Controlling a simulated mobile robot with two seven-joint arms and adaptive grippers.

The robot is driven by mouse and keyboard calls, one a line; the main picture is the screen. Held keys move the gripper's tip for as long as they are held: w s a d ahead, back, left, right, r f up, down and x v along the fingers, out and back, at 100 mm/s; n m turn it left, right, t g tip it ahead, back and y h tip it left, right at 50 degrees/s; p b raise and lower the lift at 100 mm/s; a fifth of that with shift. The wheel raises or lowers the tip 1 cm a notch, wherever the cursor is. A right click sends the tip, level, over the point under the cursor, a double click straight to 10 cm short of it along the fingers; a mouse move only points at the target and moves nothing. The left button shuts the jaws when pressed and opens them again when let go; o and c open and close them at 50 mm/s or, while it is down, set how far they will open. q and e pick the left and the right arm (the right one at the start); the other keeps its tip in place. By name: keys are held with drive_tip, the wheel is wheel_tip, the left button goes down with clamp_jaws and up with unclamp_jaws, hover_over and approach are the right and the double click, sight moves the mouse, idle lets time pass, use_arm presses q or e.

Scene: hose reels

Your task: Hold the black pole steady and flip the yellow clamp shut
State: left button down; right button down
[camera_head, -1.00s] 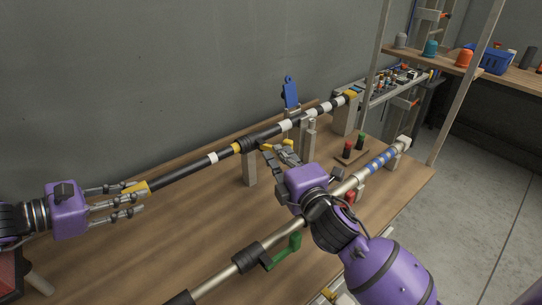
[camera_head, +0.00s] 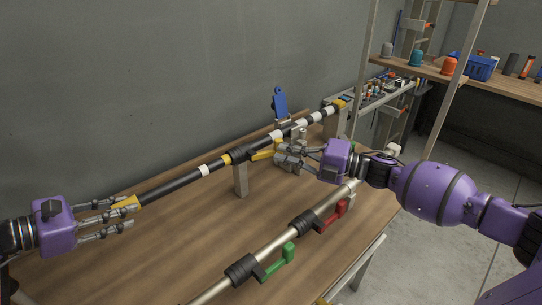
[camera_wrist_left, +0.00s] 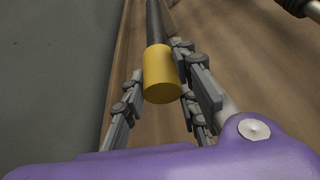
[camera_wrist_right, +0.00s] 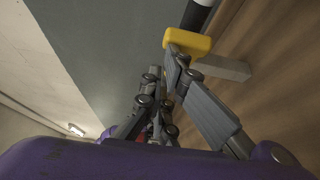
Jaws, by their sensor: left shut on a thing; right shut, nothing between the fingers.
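The black pole (camera_head: 180,184) with white bands runs from lower left to upper right in the head view, resting on grey posts. My left gripper (camera_head: 122,210) is shut on the pole's yellow end (camera_head: 127,203); the left wrist view shows this yellow end (camera_wrist_left: 162,75) between its fingers. In the right wrist view the handle (camera_wrist_right: 188,42) is at the fingertips; contact is unclear, as is whether the clamp is fully closed.
A metal pole (camera_head: 270,240) with a green lever (camera_head: 280,261) and a red lever (camera_head: 333,216) lies in front of the black pole. A blue tag (camera_head: 280,103) stands behind. A grey post (camera_head: 240,180) supports the pole. Bare wood tabletop lies between the poles.

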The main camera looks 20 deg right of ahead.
use_arm(q)
drive_tip(key=shift+w+f, duration=0.1)
use_arm(e)
drive_tip(key=w+d+v, duration=0.1)
drive_tip(key=v, duration=1.2)
drive_tip(key=shift+f, duration=0.1)
use_arm(q)
drive_tip(key=c, duration=1.3)
unclamp_jaws()
